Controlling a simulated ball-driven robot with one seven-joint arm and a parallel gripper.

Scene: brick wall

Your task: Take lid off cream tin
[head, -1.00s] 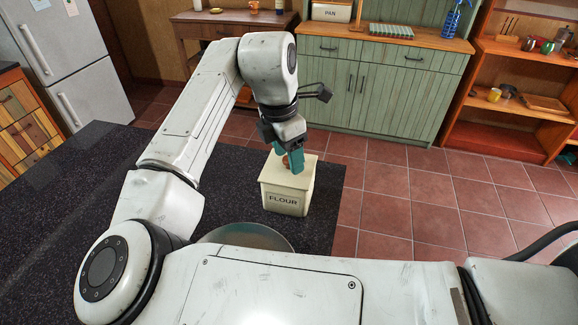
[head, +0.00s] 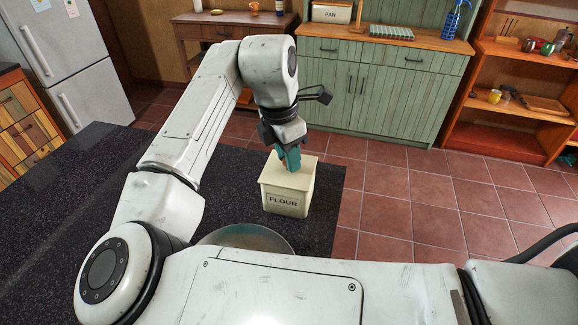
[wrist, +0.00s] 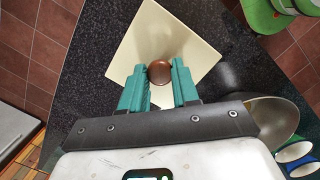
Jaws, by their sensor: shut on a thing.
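The cream tin (head: 287,196), marked FLOUR, stands upright on the dark speckled counter. Its square cream lid (head: 307,166) sits on top of it and also shows in the wrist view (wrist: 186,38). A round brown knob (wrist: 159,72) is at the middle of the lid. My gripper (head: 291,163) is right above the lid, and its teal fingers are shut on the knob. In the wrist view the fingertips (wrist: 159,70) are on either side of the knob. The head view hides the knob behind the fingers.
A metal bowl (head: 245,236) stands on the dark counter (head: 90,215) close to the tin, partly hidden by my arm. It also shows in the wrist view (wrist: 275,118). Right of the tin the counter ends above the tiled floor. A green object (wrist: 268,14) is at the wrist view's top right.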

